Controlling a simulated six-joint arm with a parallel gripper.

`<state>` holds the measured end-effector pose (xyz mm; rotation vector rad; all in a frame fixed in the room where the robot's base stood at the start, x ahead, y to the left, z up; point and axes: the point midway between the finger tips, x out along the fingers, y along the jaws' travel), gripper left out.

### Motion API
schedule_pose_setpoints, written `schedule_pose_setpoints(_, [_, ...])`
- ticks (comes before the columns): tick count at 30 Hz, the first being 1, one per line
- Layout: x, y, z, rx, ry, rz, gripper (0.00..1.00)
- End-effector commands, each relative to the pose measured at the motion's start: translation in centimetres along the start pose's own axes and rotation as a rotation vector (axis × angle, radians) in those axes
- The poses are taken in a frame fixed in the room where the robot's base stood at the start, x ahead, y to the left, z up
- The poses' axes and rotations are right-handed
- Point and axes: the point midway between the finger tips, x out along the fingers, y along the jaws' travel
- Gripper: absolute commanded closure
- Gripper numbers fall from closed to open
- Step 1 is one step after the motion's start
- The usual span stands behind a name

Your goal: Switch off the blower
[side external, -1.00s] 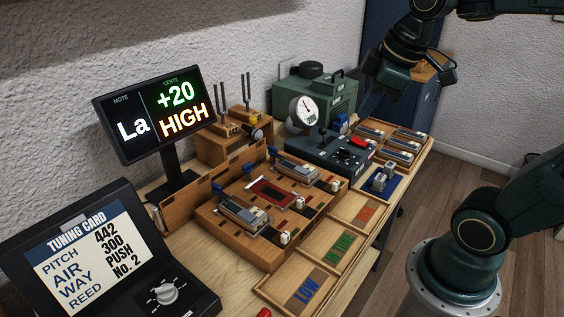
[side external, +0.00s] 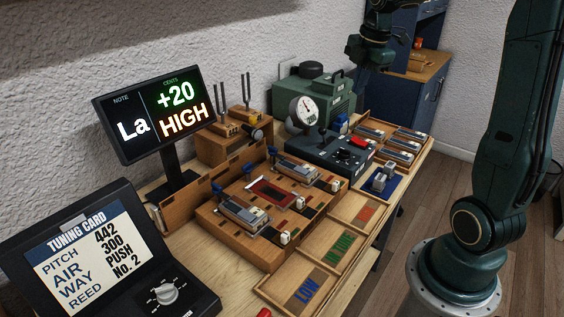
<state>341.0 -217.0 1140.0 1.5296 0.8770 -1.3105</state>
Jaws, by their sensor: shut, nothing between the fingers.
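The green blower housing (side external: 318,97) stands at the back of the bench against the wall. A dark control box (side external: 330,152) sits in front of it, with a round gauge (side external: 307,111) above it. A red switch (side external: 360,142) is on top of the control box; its on or off position is too small to tell. My gripper (side external: 372,60) is shut and empty. It shows at the upper right of the housing, in the air and apart from the switch. Its fingertips are small and dark in this view.
A wooden tray of reed blocks (side external: 398,133) lies right of the control box. A wooden reed bench (side external: 270,200), a display reading La +20 HIGH (side external: 155,112), tuning forks (side external: 245,90) and a tuning card screen (side external: 85,255) fill the left. A blue cabinet (side external: 415,100) stands behind.

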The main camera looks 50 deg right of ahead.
Motion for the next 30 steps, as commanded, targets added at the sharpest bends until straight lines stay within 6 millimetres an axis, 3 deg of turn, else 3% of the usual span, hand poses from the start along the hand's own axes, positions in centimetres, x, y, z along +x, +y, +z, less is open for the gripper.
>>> schedule_pose_setpoints(6, [2.4,1.7,4.4,-0.162,0.011,-0.039,1.00])
schedule_pose_setpoints(13, [4.1,2.5,7.8,-0.291,0.025,-0.062,1.00])
schedule_pose_setpoints(19, [4.7,2.7,8.9,-0.338,0.032,-0.069,1.00])
schedule_pose_setpoints(30, [4.8,2.7,8.9,-0.342,0.032,-0.069,1.00])
